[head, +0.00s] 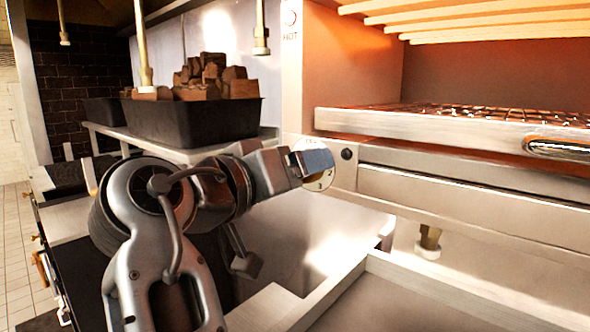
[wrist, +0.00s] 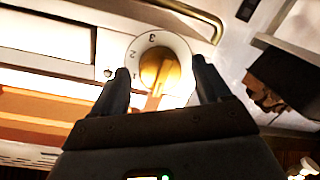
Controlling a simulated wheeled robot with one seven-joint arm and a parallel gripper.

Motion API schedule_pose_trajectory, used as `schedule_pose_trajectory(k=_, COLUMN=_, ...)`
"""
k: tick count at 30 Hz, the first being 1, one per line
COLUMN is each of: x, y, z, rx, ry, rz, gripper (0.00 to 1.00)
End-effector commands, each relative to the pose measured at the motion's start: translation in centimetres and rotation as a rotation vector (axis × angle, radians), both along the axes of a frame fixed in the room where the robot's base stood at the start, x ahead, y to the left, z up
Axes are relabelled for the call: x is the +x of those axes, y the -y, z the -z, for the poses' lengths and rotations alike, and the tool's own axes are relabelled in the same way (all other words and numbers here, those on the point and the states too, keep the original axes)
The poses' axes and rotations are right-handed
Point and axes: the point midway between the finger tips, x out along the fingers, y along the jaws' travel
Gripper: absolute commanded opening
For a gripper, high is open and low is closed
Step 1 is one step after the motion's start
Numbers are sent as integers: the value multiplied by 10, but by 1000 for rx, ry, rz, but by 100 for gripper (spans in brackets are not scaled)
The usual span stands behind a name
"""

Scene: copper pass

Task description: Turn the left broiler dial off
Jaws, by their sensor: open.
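The left broiler dial (wrist: 160,72) shows in the wrist view as a brass knob on a round white plate marked 1, 2 and 3. My gripper (wrist: 162,80) is open, with one dark finger on each side of the knob in that view. I cannot tell whether the fingers touch it. In the head view, my gripper (head: 308,163) is at the broiler's left front post, and the dial's white plate (head: 320,180) shows partly behind it. The knob itself is hidden there by my gripper.
The broiler's wire rack (head: 480,113) and its front handle (head: 560,148) lie to the right, under a glowing interior. A black bin (head: 200,118) of brown chunks stands on a shelf to the left. A steel counter edge (head: 400,285) runs below.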

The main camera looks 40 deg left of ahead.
Motion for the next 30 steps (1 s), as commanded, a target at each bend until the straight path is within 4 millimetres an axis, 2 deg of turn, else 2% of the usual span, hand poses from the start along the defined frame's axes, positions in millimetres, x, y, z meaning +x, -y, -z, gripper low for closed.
schedule_pose_trajectory(k=4, x=-2, y=0, z=0, rx=1, ry=1, rz=0, gripper=77)
schedule_pose_trajectory(k=7, x=-12, y=-1, z=0, rx=2, ry=1, rz=-2, gripper=77)
schedule_pose_trajectory(k=18, x=-67, y=-1, z=-4, rx=1, ry=1, rz=0, gripper=77)
schedule_pose_trajectory(k=23, x=-77, y=-1, z=-5, rx=1, ry=0, rz=0, gripper=77)
schedule_pose_trajectory(k=30, x=-78, y=-1, z=-6, rx=0, ry=0, rz=0, gripper=77)
